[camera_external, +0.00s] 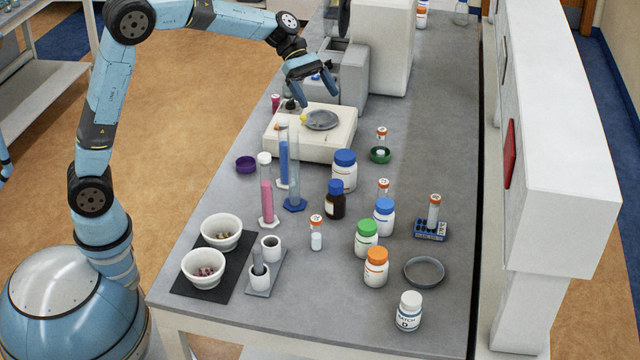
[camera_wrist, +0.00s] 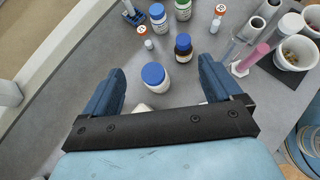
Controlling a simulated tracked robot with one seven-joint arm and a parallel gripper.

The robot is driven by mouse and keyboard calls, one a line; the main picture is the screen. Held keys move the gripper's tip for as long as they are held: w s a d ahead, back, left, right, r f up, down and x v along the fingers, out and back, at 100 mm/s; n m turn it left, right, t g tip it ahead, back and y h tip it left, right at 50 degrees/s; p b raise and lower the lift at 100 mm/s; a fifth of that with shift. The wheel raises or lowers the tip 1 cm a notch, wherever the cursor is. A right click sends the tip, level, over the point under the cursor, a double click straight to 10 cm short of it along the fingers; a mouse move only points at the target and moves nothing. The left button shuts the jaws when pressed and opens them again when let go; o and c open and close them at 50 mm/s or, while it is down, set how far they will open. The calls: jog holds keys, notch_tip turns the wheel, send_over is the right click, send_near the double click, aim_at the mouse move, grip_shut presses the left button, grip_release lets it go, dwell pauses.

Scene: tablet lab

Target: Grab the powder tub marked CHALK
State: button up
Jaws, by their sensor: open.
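Several white tubs stand on the grey bench, and I cannot read CHALK on any of them. A large blue-lidded tub (camera_external: 344,172) stands beside the brown bottle; in the wrist view this tub (camera_wrist: 155,77) appears between my fingers, but beyond them. Nearer the front are a smaller blue-lidded tub (camera_external: 384,218), a green-lidded tub (camera_external: 366,239), an orange-lidded tub (camera_external: 376,268) and a white-lidded tub (camera_external: 408,312) whose label seems to read BATCH D. My gripper (camera_external: 314,92) is open and empty, above the back of the balance, apart from every tub.
The balance (camera_external: 310,132) carries a grey dish. Tall glass cylinders (camera_external: 267,195) and a brown bottle (camera_external: 335,200) stand close to the large blue-lidded tub. Bowls, small orange-capped vials and a blue rack (camera_external: 430,232) are around.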

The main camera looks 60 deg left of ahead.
jog(key=a+r+n+t+h, duration=0.2)
jog(key=a+r+n+h, duration=0.1)
jog(key=a+r, duration=0.15)
send_near(339, 151)
jog(key=shift+m, duration=0.3)
jog(key=shift+x, duration=6.5)
jog(key=shift+a+f, duration=0.1)
jog(key=shift+c, duration=0.3)
jog(key=c, duration=1.2)
